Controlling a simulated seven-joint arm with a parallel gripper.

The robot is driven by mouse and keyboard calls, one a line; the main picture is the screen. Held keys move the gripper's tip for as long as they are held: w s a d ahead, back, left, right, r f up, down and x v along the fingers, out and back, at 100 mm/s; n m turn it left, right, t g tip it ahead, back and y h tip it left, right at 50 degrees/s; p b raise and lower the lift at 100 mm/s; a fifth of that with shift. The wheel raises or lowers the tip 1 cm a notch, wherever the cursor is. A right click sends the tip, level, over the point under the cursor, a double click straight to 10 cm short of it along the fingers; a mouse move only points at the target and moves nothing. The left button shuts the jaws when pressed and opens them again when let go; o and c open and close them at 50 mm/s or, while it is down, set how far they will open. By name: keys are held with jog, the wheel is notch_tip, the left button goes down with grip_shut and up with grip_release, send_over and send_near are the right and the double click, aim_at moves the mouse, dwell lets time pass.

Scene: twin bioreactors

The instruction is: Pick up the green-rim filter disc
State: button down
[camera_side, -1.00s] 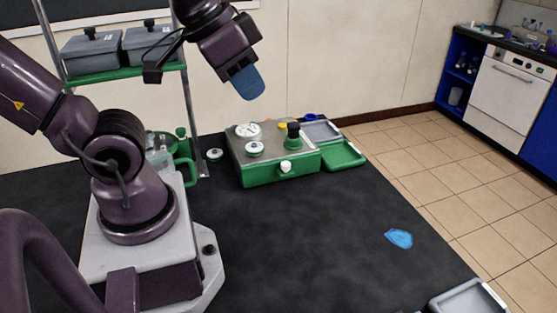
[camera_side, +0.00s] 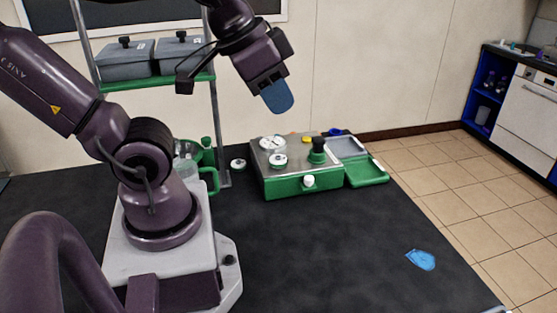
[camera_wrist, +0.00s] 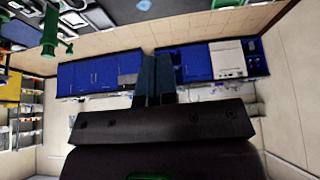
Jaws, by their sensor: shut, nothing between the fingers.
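A small round white disc with a dark centre and what looks like a green rim (camera_side: 278,160) sits on the front part of the green-and-grey bioreactor unit (camera_side: 288,187). A similar pale disc with a dark centre (camera_side: 238,164) lies on the black bench just left of the unit; its rim colour is too small to tell surely. My gripper (camera_side: 281,109) has blue fingers pointing down, shut and empty, high above the unit and touching nothing. In the wrist view the fingers (camera_wrist: 156,56) lie close together.
A dial gauge (camera_side: 272,143) and a dark-topped green knob (camera_side: 317,150) stand up from the unit. A green tray (camera_side: 367,172) adjoins it on the right. A rack with grey boxes (camera_side: 127,60) stands behind left. A blue patch (camera_side: 421,260) lies front right; the bench between is clear.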

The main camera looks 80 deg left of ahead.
jog(key=c, duration=1.8)
grip_release()
jog(key=o, duration=1.3)
jog(key=shift+o, duration=0.2)
